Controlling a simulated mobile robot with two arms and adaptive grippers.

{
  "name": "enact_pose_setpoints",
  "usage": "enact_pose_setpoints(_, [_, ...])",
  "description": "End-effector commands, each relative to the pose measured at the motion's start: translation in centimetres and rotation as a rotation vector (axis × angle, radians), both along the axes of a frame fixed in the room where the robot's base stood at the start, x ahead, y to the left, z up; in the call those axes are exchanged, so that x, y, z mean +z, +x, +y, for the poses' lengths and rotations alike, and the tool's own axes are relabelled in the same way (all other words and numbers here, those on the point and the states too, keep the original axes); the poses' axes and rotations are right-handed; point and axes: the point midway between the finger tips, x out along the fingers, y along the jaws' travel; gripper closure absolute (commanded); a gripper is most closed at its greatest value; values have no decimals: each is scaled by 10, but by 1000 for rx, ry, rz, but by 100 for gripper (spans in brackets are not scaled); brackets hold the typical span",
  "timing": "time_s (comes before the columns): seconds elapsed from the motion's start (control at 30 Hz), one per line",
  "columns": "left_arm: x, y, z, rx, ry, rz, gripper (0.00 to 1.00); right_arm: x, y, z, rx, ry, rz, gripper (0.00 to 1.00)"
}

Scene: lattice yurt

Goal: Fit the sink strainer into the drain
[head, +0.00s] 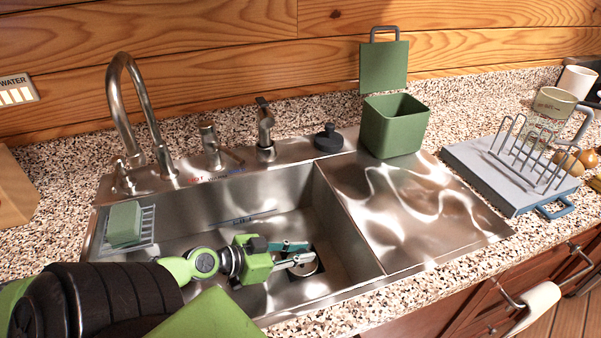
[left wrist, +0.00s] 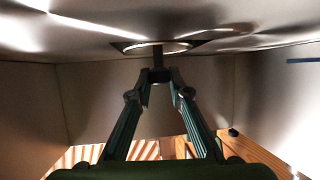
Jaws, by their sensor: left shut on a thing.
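My left gripper (head: 310,253) reaches down into the steel sink basin, its fingers angled toward the drain. In the left wrist view its fingertips (left wrist: 159,76) are closed on the dark upright stem of the sink strainer (left wrist: 157,58). The strainer's round metal part (head: 303,268) shows just beyond the fingers in the head view. It lies over the dark surround of the drain (head: 320,274) in the basin floor. The fingers partly cover it, and I cannot tell whether it is seated or slightly above. My right gripper is out of view.
The basin's dividing wall (head: 345,215) rises to the right of my gripper. A soap rack with a green sponge (head: 125,222) sits at the left rim. The faucet (head: 140,110), a black stopper (head: 328,138) and a green bin (head: 394,128) stand behind.

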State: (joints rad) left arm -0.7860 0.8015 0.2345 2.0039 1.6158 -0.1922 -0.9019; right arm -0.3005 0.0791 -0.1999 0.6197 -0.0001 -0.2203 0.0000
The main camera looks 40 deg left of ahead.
Motion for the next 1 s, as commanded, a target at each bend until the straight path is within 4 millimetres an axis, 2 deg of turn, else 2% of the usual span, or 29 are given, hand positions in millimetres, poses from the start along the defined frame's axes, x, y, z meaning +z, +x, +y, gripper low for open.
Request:
enact_pose_setpoints(0.37, [-4, 0, 0, 0, 1, -1, 100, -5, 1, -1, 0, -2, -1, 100])
enact_pose_setpoints(0.4, [-3, 0, 0, 0, 1, -1, 77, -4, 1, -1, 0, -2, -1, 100])
enact_pose_setpoints(0.47, [-3, 0, 0, 0, 1, -1, 65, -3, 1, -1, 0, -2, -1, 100])
enact_pose_setpoints(0.8, [-2, 0, 0, 0, 1, 0, 65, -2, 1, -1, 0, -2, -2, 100])
enact_pose_setpoints(1.0, [7, 2, -1, -1, 1, -2, 65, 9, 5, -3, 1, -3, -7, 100])
